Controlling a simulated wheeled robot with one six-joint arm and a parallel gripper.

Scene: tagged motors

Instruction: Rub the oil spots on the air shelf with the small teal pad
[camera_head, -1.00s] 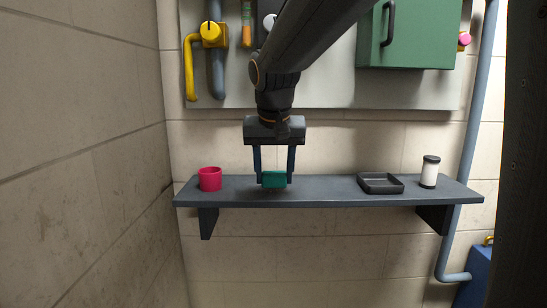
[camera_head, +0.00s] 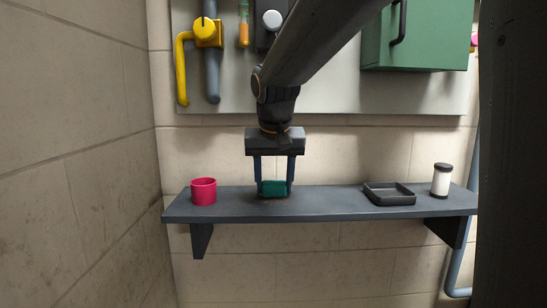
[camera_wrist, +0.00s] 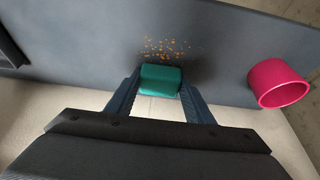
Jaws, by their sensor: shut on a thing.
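The small teal pad (camera_head: 273,188) is held between the two fingers of my gripper (camera_head: 273,180), which is shut on it. In the wrist view the teal pad (camera_wrist: 160,79) sits between the blue fingertips of my gripper (camera_wrist: 160,88). The air shelf (camera_head: 330,203) is a dark grey wall shelf. The oil spots (camera_wrist: 165,47) are a cluster of small orange-brown specks on the shelf, just beyond the pad in the wrist view. In the head view the pad is low over the shelf; whether it touches is hard to tell.
A red cup (camera_head: 203,191) stands on the shelf's left part. A black square tray (camera_head: 389,194) and a white jar with a black lid (camera_head: 441,180) stand on the right part. A green cabinet (camera_head: 415,40) and yellow pipe (camera_head: 181,70) are on the wall above.

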